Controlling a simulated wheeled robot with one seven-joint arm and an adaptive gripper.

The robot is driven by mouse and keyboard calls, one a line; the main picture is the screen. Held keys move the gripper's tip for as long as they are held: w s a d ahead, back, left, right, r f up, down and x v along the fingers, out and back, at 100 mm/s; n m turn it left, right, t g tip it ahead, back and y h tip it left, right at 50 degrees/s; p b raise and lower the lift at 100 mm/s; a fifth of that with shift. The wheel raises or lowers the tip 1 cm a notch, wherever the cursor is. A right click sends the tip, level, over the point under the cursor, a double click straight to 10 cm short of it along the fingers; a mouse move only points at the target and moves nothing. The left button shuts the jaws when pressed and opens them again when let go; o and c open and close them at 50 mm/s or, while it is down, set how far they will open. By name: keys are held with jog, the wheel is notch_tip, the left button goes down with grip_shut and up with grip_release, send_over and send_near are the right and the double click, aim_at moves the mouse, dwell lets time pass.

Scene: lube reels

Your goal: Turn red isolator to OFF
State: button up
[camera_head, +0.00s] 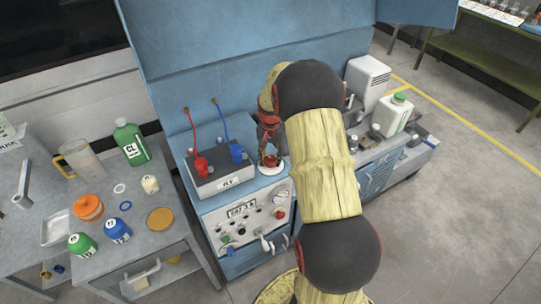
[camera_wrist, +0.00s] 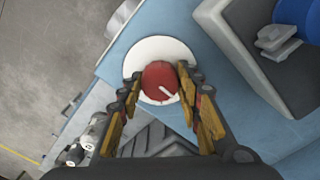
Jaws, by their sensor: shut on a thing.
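The red isolator is a round red knob with a white pointer line, on a white disc on the blue cabinet top. In the wrist view the knob (camera_wrist: 160,82) sits between the fingertips of my gripper (camera_wrist: 158,88), which are shut on its sides. The pointer line slants toward the lower right of that picture. The white disc (camera_wrist: 150,50) shows around the far side of the knob. In the head view my gripper (camera_head: 268,150) comes down on the red isolator (camera_head: 271,161), and my arm hides part of the area. No ON or OFF lettering is readable.
A grey battery box (camera_head: 222,176) with red and blue clamps stands close left of the isolator. Below is a control panel (camera_head: 245,217) with knobs and gauges. A side table (camera_head: 180,245) on the left holds bottles and jars. A white canister (camera_head: 392,115) stands at the right.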

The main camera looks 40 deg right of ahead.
aim_at(271, 158)
jog(key=n+p, duration=0.2)
jog(key=n, duration=0.2)
jog(key=shift+r+n, duration=0.1)
jog(key=shift+n, duration=0.2)
jog(key=n+p, duration=0.1)
jog(key=n, duration=0.3)
jog(key=shift+p, duration=0.3)
jog(key=shift+n, duration=0.3)
jog(key=o, duration=1.1)
jog(key=shift+o, duration=0.3)
notch_tip(271, 158, up, 12)
